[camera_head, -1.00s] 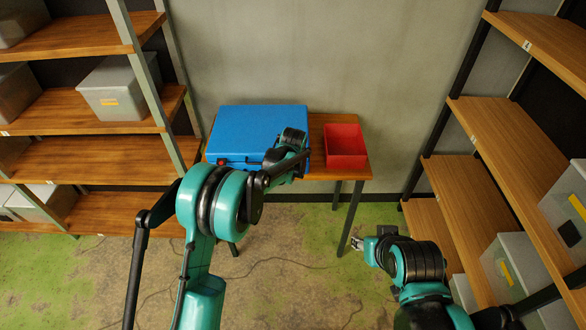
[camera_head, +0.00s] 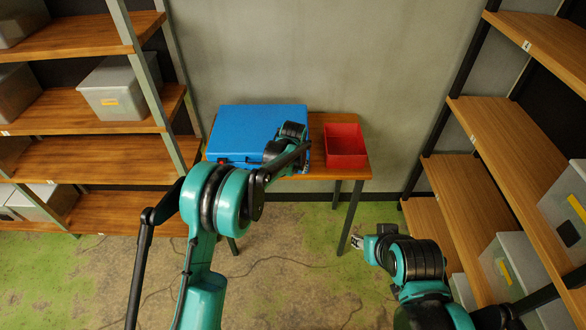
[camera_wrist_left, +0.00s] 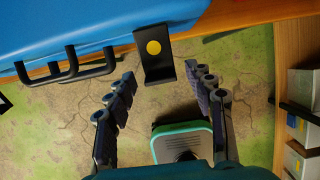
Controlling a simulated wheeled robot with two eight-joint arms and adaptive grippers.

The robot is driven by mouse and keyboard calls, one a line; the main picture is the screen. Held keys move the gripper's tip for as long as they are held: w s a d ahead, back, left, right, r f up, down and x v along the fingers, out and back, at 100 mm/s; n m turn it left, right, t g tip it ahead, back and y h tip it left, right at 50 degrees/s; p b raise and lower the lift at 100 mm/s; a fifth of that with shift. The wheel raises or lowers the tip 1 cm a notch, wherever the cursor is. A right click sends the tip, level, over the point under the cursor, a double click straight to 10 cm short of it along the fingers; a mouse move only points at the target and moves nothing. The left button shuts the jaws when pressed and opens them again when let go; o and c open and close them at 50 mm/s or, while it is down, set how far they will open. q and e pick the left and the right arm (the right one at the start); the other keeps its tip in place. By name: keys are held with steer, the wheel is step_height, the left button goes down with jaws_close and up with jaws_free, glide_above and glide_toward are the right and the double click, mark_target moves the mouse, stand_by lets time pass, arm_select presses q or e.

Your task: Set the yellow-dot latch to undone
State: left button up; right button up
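The blue case (camera_head: 240,130) lies shut on a wooden table in the head view. In the left wrist view its edge (camera_wrist_left: 90,25) runs across the top, and the black latch with the yellow dot (camera_wrist_left: 154,48) hangs on its front with a lip at its lower end. My left gripper (camera_wrist_left: 163,88) is open and empty; its two fingers stand apart below the latch, one to each side, not touching it. In the head view my left arm hides these fingers and the case's front right. My right gripper (camera_head: 358,243) hangs low, right of the table; its finger gap is unclear.
A black handle (camera_wrist_left: 68,68) sticks out of the case left of the latch. An open red bin (camera_head: 345,147) stands on the table (camera_head: 318,125) right of the case. Shelves with grey boxes (camera_head: 113,88) flank both sides. The floor between is clear except for a cable.

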arm_select(q)
steer(key=v, duration=1.2)
steer(key=s+a+r+n+t+b, duration=0.1)
steer(key=s+a+r+n, duration=0.35)
steer(key=s+n, duration=0.3)
steer(key=s+a+r+n, duration=0.3)
steer(key=s+a+n, duration=0.3)
steer(key=s+n, duration=0.15)
steer(key=s+a+f+n+t+b, duration=0.1)
steer(key=s+a+f+n, duration=0.1)
steer(key=s+n, duration=0.7)
steer(key=s+a+f+n+t, duration=0.1)
steer(key=s+a+f+n, duration=0.2)
steer(key=s+n, duration=0.6)
steer(key=a+n, duration=0.2)
steer(key=n, duration=0.1)
steer(key=shift+a+f+b, duration=0.15)
steer(key=shift+f+b, duration=0.05)
steer(key=shift+b, duration=0.15)
